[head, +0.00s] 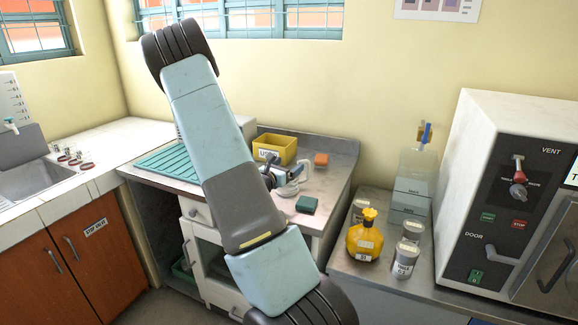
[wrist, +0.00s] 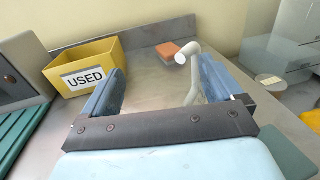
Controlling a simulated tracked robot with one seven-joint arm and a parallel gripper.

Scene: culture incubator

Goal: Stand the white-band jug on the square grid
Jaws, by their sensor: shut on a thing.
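My gripper (head: 270,176) is over the grey metal worktop, shut on a small pale, clear vessel (head: 288,188), taken as the white-band jug. In the head view it shows just below and right of the jaws, partly hidden by them; I cannot make out its band. In the wrist view a pale curved piece (wrist: 190,62), like a handle or spout, rises between the two fingers (wrist: 165,88), nearer the right one. The jug's body is mostly hidden there. I cannot make out a square grid for certain; a green ribbed mat (head: 165,163) lies on the worktop to the left.
A yellow box marked USED (head: 275,150) stands behind the gripper, with an orange block (head: 321,159) to its right. A dark green block (head: 307,204) lies near the worktop's front. A yellow bottle (head: 364,240), lidded jars (head: 404,262) and an incubator (head: 510,190) stand right.

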